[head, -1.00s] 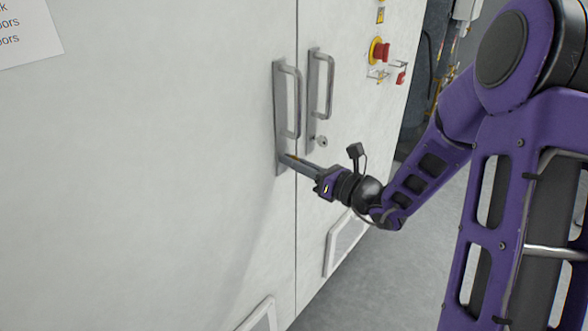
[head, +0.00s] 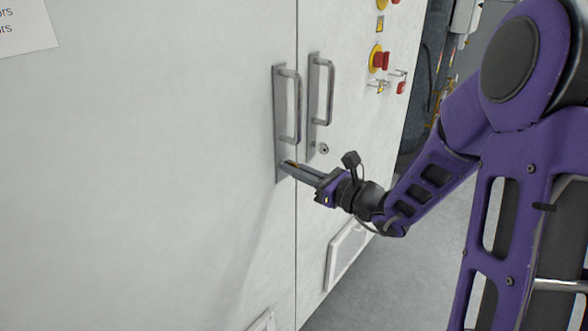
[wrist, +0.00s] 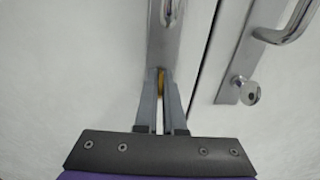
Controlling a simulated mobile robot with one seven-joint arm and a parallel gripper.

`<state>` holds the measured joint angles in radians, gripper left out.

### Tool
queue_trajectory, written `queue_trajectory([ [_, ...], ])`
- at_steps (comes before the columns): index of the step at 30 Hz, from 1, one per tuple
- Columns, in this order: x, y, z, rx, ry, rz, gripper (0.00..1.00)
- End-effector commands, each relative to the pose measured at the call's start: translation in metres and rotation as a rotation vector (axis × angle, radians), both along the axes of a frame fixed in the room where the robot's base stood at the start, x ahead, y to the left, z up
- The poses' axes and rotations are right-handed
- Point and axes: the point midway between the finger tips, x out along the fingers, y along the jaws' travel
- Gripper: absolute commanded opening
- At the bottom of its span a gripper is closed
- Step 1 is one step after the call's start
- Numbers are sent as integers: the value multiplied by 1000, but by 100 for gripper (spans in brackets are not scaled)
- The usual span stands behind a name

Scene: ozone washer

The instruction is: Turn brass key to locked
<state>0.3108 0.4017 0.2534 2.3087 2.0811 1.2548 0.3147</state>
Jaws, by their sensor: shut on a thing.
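The brass key (wrist: 161,82) shows as a small yellow piece between my fingertips in the wrist view. It is at the lower part of the left door's metal handle plate (head: 280,120). My gripper (head: 288,166) is shut on it, fingertips close to the plate. In the wrist view the fingers (wrist: 161,80) point straight at the plate, one on each side of the key. Most of the key and its keyhole are hidden by the fingers, so I cannot tell its turn angle.
The left door's handle (head: 297,108) is above my gripper. The right door's handle (head: 330,92) and a silver lock (head: 323,148) are just right of the door seam. A red emergency button (head: 380,60) is farther right. Grey floor is open below right.

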Motion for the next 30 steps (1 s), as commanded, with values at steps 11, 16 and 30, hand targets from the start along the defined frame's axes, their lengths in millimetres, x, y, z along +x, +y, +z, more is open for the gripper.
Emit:
queue_trajectory([
  [11, 0, 0, 0, 0, 0, 0, 36],
  [16, -1, -2, 0, 0, 0, -1, 36],
  [30, -56, -73, 1, 0, 1, -6, 36],
])
